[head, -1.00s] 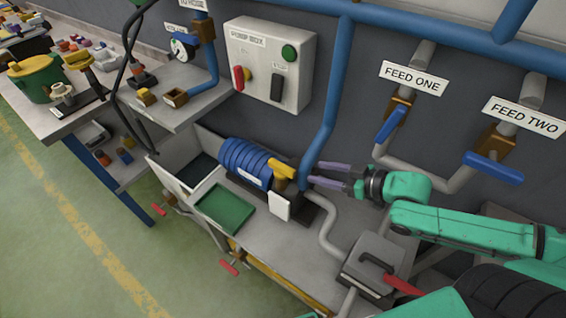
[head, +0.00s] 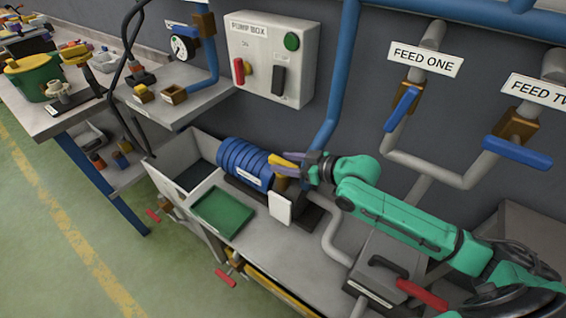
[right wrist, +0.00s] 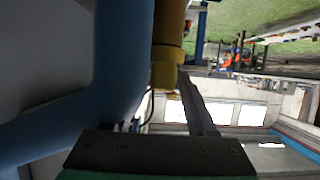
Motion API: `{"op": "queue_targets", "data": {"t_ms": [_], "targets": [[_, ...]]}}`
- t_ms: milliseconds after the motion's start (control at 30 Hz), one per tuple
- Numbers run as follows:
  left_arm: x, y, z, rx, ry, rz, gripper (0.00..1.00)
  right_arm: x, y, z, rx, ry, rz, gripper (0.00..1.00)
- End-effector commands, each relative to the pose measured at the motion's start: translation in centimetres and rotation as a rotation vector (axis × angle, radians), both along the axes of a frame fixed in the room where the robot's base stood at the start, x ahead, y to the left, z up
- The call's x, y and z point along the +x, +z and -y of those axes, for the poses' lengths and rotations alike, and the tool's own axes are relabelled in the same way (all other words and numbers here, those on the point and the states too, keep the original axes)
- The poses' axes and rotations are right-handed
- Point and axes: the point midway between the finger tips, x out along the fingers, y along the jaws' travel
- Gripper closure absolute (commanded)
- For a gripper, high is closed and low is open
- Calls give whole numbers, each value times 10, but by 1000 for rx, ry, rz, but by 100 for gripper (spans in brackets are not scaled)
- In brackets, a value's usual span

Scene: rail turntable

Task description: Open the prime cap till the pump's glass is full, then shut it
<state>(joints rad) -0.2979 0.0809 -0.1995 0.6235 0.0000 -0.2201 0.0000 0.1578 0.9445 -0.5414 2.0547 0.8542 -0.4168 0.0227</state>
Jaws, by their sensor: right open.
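The pump (head: 240,160) is a blue ribbed cylinder on a dark base on the bench. A yellow piece that looks like the prime cap (head: 279,160) tops the brown-yellow neck at its right end. A pale flat panel (head: 280,207) stands at the pump's front; I cannot tell whether it is the glass, and no fill level is readable. My right gripper (head: 298,163) is open at the yellow piece, reaching in from the right. The right wrist view shows a yellow part (right wrist: 164,73) close to the fingers; I cannot tell whether they touch it. My left gripper is out of view.
A blue pipe (head: 337,100) rises close behind the gripper. The pump box (head: 270,62) is on the wall. Blue-handled feed valves (head: 404,108) are at right. A green tray (head: 224,212) lies in front of the pump; a red-handled lever (head: 420,293) is nearer.

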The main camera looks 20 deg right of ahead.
Motion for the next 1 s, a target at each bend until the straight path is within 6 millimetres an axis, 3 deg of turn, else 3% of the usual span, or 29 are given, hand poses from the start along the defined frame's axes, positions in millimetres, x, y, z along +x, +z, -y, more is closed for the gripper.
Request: {"op": "queue_targets", "data": {"t_ms": [333,400,500,767,1000], "targets": [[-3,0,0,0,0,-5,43,7,-3,-6,-1,2,1,43],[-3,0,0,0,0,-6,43,7,-3,-6,-1,2,1,69],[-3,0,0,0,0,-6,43,7,-3,-6,-1,2,1,100],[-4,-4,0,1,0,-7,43,7,-4,-6,-2,10,2,100],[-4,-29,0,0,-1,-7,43,7,-9,-5,-3,74,4,100]]}}
